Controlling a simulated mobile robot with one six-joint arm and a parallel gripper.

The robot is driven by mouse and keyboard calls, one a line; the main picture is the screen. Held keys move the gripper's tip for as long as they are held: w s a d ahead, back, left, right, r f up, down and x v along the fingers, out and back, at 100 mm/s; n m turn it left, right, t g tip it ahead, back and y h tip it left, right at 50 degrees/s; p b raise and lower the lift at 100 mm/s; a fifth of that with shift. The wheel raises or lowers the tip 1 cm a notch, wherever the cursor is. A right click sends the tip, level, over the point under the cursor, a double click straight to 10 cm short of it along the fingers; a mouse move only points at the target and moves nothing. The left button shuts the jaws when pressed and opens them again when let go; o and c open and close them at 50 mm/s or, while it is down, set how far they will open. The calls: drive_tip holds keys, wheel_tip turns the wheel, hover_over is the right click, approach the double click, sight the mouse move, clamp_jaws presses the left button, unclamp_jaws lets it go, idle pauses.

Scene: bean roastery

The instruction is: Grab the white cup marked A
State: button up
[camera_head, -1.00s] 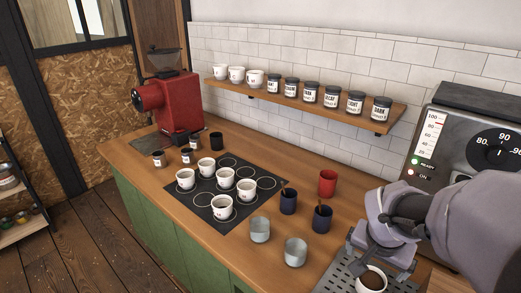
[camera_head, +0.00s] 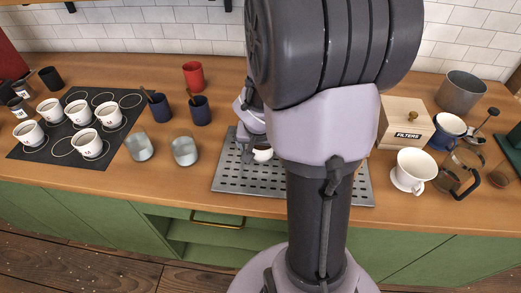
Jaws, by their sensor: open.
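Several white cups with small red marks stand on the dark mat (camera_head: 60,157) at left, among them the front cup (camera_head: 87,144) and the leftmost cup (camera_head: 29,134). The marks are too small to read, so I cannot tell which is A. Another white cup (camera_head: 263,155) sits on the slotted metal drip tray (camera_head: 235,183), partly hidden by my arm. My gripper (camera_head: 247,146) is open over the tray, close beside that cup. Whether the fingers touch it or reach around it is hidden, and no mark on it shows.
Two grey glasses (camera_head: 184,151), two dark blue cups (camera_head: 199,110) and a red cup (camera_head: 193,75) stand between mat and tray. At right are a filters box (camera_head: 406,122), a white dripper (camera_head: 413,172) and a French press (camera_head: 459,168). The counter's front edge is clear at left.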

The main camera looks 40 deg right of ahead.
drive_tip(key=shift+r, duration=0.1)
drive_tip(key=c, duration=2.1)
